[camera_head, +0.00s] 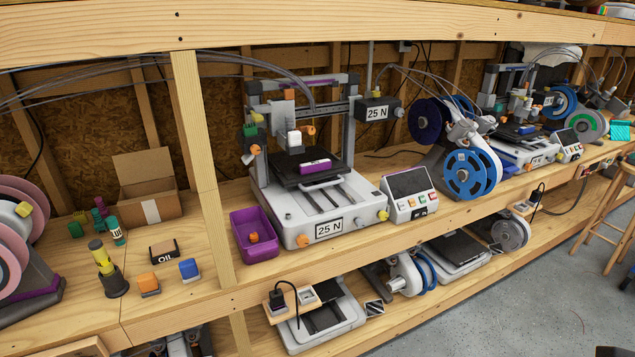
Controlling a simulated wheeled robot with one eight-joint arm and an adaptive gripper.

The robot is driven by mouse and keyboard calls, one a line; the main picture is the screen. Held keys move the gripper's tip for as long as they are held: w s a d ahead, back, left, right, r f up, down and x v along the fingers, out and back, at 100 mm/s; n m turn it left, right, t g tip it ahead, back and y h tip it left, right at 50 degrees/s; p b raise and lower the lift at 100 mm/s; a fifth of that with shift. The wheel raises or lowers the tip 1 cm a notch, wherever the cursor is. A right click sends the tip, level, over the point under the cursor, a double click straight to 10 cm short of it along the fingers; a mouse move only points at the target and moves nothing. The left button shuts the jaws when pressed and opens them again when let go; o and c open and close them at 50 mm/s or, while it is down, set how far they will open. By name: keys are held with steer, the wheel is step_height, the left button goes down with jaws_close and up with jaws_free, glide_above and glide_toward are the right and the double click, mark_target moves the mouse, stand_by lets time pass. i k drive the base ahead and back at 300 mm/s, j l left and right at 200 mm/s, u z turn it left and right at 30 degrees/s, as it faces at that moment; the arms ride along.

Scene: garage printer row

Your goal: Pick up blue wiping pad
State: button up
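A small blue pad (189,267) sits on the wooden bench at the lower left, near the front edge. It looks like the blue wiping pad, with a paler strip along its bottom. A similar orange pad (148,283) stands just to its left, apart from it. My gripper cannot be made out in this view. Only a small dark shape shows at the bottom right corner, and I cannot tell what it is. Nothing covers the blue pad.
A wooden post (203,170) and purple bin (253,236) are to the right. A 3D printer (315,200) stands beyond. Floor (540,290) is clear.

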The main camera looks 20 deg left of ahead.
mark_target(189, 272)
steer(key=u, duration=2)
steer(key=i+j, duration=0.4)
steer(key=i, duration=0.15)
steer(key=i+j, duration=0.4)
steer(key=i+j+u, duration=0.1)
steer(key=i+j, duration=0.3)
steer(key=i, duration=0.25)
